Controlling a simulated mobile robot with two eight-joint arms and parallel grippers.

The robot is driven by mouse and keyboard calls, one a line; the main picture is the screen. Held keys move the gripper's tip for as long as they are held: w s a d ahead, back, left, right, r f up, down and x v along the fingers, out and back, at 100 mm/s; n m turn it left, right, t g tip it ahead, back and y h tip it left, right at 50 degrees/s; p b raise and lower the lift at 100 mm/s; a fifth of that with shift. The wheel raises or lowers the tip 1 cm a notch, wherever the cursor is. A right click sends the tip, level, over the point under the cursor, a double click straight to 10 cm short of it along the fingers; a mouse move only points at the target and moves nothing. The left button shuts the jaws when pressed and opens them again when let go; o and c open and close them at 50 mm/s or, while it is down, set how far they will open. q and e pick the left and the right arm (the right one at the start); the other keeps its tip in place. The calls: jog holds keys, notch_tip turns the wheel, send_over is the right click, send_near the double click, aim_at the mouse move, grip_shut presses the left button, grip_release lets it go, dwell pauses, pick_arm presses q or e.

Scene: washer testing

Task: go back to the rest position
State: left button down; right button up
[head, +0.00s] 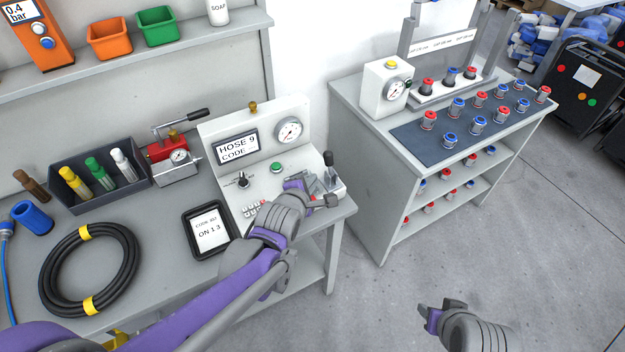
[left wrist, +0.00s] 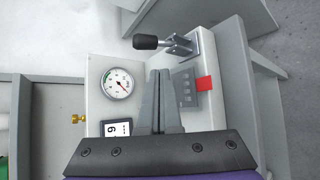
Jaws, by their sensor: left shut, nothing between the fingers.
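My left gripper (head: 322,202) is over the right part of the grey test console (head: 262,183), near its black-knobbed lever (head: 329,166). In the left wrist view its fingers (left wrist: 160,100) are together and empty, in front of the console face with the gauge (left wrist: 117,83), the lever (left wrist: 160,43) and a red part (left wrist: 204,83). I cannot tell whether the fingers touch the console. My right gripper (head: 440,312) is at the bottom right of the head view, over the bare floor. Its fingertips are too small and angled to tell open from shut.
The bench holds a coiled black hose (head: 88,268), a tablet (head: 209,232), a red-topped pump (head: 170,155) and a dark bin (head: 92,180) of coloured cylinders. A second bench (head: 365,150) with red and blue fittings stands at right. The floor (head: 400,270) between is clear.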

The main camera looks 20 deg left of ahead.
pick_arm(q)
jog(key=shift+s, duration=0.1)
jog(key=s+a+f+m+g, duration=0.1)
jog(key=s+f+m+g, duration=0.1)
jog(key=s+m, duration=0.9)
jog(key=s+a+f+m+g, duration=0.2)
jog(key=s+m+g, duration=0.2)
jog(key=s+m, duration=0.8)
jog(key=shift+g+y, duration=0.3)
jog(key=shift+g, duration=0.1)
jog(key=shift+a, duration=0.2)
